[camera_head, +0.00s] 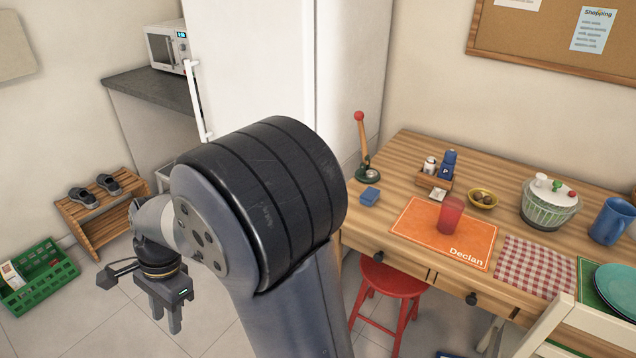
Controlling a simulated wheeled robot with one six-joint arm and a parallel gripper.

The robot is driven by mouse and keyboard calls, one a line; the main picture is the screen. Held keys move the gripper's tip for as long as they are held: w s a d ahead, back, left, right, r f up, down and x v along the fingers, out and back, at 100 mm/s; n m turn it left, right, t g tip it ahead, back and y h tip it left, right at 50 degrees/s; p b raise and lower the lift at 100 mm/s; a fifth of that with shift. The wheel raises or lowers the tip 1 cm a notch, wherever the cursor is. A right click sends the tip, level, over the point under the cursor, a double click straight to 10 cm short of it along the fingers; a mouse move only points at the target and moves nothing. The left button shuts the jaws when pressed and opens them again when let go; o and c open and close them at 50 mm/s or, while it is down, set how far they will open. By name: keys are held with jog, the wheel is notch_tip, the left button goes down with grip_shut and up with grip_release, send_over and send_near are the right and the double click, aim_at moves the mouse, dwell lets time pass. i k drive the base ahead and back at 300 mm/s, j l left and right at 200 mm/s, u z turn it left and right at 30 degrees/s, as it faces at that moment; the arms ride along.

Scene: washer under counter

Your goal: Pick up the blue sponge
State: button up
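The blue sponge (370,196) is a small blue block lying on the wooden table (408,180), near its left end. It sits just in front of the green-based holder with a red knob. My gripper (168,328) hangs over the tiled floor at the lower left, pointing down, well to the left of the table and far from the sponge. Its two fingers look apart with nothing between them. My large arm link stands between the gripper and the table and hides part of the table's left side.
The red-knobbed holder (362,150), a condiment caddy (436,180), a yellow bowl (483,198) and a red cup (451,214) on an orange placemat (420,222) stand near the sponge. A red stool (391,280) is under the table. A green crate (38,278) and shoe rack (98,222) stand left.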

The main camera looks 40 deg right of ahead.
aim_at(368, 197)
jog(key=i+z, duration=0.2)
jog(key=z, duration=0.25)
jog(key=i+z, duration=0.2)
jog(key=z, duration=0.25)
jog(key=i+j+z, duration=0.1)
jog(key=z, duration=0.3)
jog(key=i+j+z, duration=0.2)
jog(key=z, duration=0.25)
jog(key=i+j+z, duration=0.1)
jog(key=i+z, duration=0.15)
jog(key=z, duration=0.2)
jog(key=i+j+z, duration=0.15)
jog(key=z, duration=0.3)
jog(key=i+j+z, duration=0.25)
jog(key=z, duration=0.2)
